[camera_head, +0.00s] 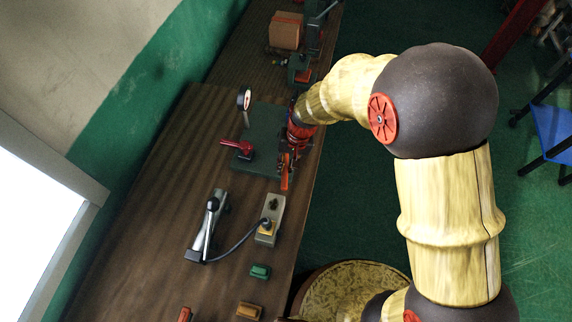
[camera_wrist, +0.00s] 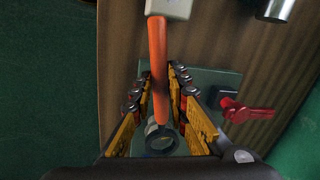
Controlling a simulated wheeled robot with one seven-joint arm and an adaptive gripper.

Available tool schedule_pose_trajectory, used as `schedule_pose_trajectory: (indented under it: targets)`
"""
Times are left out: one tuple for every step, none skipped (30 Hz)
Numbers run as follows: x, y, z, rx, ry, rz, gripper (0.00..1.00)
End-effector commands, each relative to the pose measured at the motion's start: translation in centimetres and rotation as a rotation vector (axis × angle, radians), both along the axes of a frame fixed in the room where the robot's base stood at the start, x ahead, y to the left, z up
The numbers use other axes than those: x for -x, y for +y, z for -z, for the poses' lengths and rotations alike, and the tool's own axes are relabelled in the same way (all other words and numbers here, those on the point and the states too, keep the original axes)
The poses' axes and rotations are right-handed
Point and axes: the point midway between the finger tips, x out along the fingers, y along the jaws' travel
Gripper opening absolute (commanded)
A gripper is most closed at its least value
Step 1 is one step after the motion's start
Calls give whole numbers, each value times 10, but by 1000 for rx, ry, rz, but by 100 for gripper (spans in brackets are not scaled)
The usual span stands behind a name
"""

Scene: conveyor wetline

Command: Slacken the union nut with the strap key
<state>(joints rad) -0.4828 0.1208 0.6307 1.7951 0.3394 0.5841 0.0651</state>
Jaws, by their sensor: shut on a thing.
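The strap key has a long orange handle, seen in the wrist view (camera_wrist: 158,60) between my fingers and in the head view (camera_head: 285,179) below my gripper. My gripper (camera_head: 298,140) is shut on the strap key at the right edge of a green plate (camera_head: 262,130). In the wrist view my gripper (camera_wrist: 161,78) has its yellow-padded fingers on both sides of the handle. A dark ring with a pale centre (camera_wrist: 160,138) sits at the handle's lower end. I cannot tell whether it is the strap's loop or the union nut. In the head view my gripper hides the nut.
A red valve lever (camera_head: 236,146) and a round gauge (camera_head: 244,98) stand on the plate's left. A grey control box (camera_head: 269,222) is cabled to a silver device (camera_head: 208,226). A green block (camera_head: 260,271) lies nearer. The table's right edge is close to my gripper.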

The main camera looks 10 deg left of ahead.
Motion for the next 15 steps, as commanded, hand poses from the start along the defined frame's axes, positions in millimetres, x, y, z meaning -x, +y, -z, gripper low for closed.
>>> schedule_pose_trajectory:
  targets:
    - [0, 0, 1, 0, 0, 0, 0]
    - [0, 0, 1, 0, 0, 0, 0]
    - [0, 0, 2, 0, 0, 0, 0]
    - [0, 0, 3, 0, 0, 0, 0]
    - [0, 0, 3, 0, 0, 0, 0]
    - [0, 0, 4, 0, 0, 0, 0]
    - [0, 0, 5, 0, 0, 0, 0]
    - [0, 0, 5, 0, 0, 0, 0]
    - [0, 0, 6, 0, 0, 0, 0]
    - [0, 0, 7, 0, 0, 0, 0]
    - [0, 0, 7, 0, 0, 0, 0]
    - [0, 0, 8, 0, 0, 0, 0]
    - [0, 0, 9, 0, 0, 0, 0]
    - [0, 0, 9, 0, 0, 0, 0]
    - [0, 0, 10, 0, 0, 0, 0]
